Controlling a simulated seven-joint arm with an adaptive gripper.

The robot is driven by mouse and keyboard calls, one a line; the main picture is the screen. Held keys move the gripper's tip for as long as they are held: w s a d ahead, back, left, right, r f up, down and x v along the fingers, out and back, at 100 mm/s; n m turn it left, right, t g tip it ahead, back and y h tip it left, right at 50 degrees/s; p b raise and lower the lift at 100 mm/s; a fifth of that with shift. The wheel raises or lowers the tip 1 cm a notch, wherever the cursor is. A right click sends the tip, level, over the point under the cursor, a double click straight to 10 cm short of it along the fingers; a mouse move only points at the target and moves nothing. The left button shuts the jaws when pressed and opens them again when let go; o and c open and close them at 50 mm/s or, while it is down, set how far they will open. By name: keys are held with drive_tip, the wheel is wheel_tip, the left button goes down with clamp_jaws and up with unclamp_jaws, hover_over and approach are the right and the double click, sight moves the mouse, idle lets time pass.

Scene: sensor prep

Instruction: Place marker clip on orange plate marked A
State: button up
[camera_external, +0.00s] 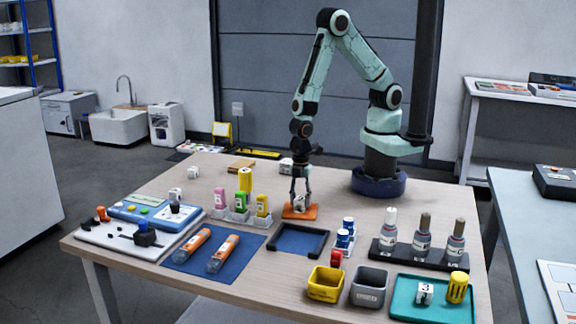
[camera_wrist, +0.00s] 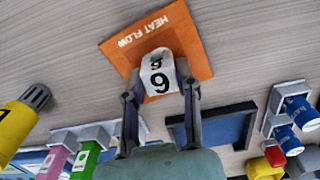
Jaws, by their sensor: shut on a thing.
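The white marker clip (camera_wrist: 159,80) bears a black 9 and sits between the fingers of my gripper (camera_wrist: 157,74), which is shut on it. The orange plate (camera_wrist: 197,52) lies flat on the table under the clip and reads "HEAT FLOW"; I see no letter A on it. In the external view my gripper (camera_external: 300,198) points down over the orange plate (camera_external: 289,214), with the small white clip (camera_external: 299,206) low between the fingers. The clip appears at the plate's surface, but I cannot tell whether it touches. The clip hides part of the plate.
A dark blue open frame (camera_external: 300,252) lies just in front of the plate. A holder with pink, green and yellow pieces (camera_external: 240,214) stands to the left, blue-capped vials (camera_external: 344,238) to the right. A teal tray (camera_external: 410,310) is at the front right.

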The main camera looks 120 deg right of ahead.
drive_tip(key=shift+f, duration=0.1)
drive_tip(key=o, duration=0.8)
wheel_tip(320, 180, up, 14)
drive_tip(key=s+r+m, duration=0.2)
drive_tip(key=s+r, duration=0.1)
drive_tip(key=s, duration=0.2)
drive_tip(key=s+d+r+m, duration=0.1)
drive_tip(key=s+r+m, duration=0.2)
drive_tip(key=s, duration=0.3)
drive_tip(key=s+d+r+m, duration=0.1)
drive_tip(key=s+r+m, duration=0.1)
drive_tip(key=s, duration=0.3)
drive_tip(key=shift+s+r+m+y, duration=0.2)
drive_tip(key=shift+r+m+y, duration=0.2)
drive_tip(key=shift+r, duration=0.2)
